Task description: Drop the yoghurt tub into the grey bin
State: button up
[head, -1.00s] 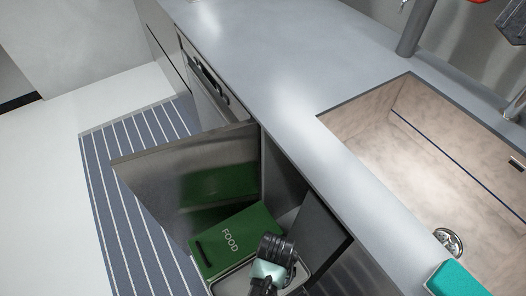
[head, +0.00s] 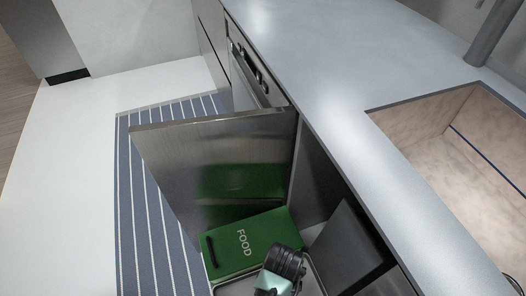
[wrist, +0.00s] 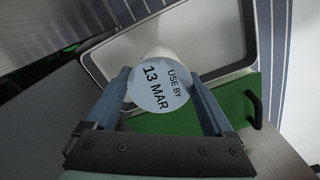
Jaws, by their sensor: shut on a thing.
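The yoghurt tub (wrist: 157,88) is a white tub whose round pale lid reads "USE BY 13 MAR". My gripper (wrist: 160,80) is shut on it, with one blue finger on each side. In the head view my wrist hides the tub and much of the bin's opening.
A green lid marked FOOD (head: 243,240) lies beside the open bin. The metal cabinet door (head: 210,150) stands open on the left. A dark grey panel (head: 345,245) is on the right, under the counter (head: 330,75). The striped runner (head: 140,220) lies left of the door.

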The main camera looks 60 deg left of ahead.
jog(key=shift+f, duration=0.25)
jog(key=o, duration=1.3)
notch_tip(320, 180, up, 13)
jog(key=p, duration=0.4)
